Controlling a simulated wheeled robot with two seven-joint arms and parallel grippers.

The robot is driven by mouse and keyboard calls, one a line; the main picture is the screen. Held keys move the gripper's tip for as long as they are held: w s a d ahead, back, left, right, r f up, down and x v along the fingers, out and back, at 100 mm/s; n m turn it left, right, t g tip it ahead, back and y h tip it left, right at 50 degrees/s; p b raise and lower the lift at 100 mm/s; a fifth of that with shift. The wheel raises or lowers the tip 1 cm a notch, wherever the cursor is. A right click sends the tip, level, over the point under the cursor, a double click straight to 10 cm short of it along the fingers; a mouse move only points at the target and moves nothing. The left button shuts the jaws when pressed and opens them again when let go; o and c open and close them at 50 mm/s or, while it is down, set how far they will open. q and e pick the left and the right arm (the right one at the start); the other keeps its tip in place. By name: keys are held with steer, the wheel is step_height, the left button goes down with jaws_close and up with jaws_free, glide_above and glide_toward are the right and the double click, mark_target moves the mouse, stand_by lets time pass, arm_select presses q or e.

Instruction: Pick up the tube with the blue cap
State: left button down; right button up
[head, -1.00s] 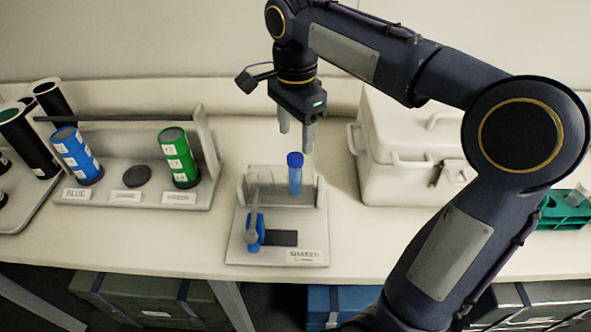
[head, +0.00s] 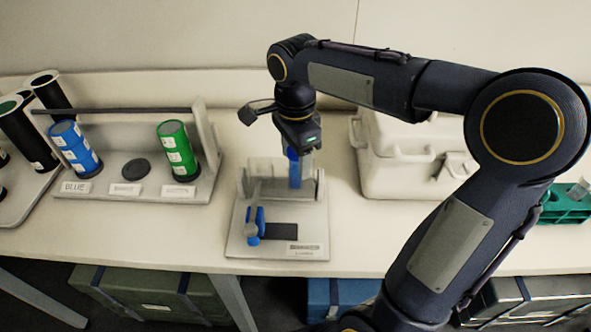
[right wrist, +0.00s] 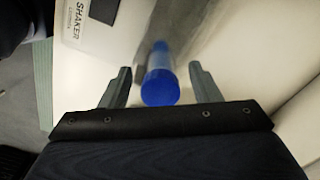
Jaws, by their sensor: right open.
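The tube with the blue cap (head: 294,172) stands upright at the shaker (head: 311,215) in the head view. Its blue cap (right wrist: 160,87) shows large in the right wrist view, between the two fingers. My right gripper (right wrist: 163,78) is open, with one finger on each side of the cap and a gap on both sides. In the head view my right gripper (head: 299,158) points down over the tube and hides part of its top. My left gripper is not in view.
A white lidded box (head: 385,178) stands just right of the shaker. A rack (head: 105,206) with a blue canister (head: 76,150) and a green canister (head: 178,152) stands on the left. A green tube rack (head: 563,207) is at the far right.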

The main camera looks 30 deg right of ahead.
steer(key=c, duration=1.2)
steer(key=shift+r, duration=0.15)
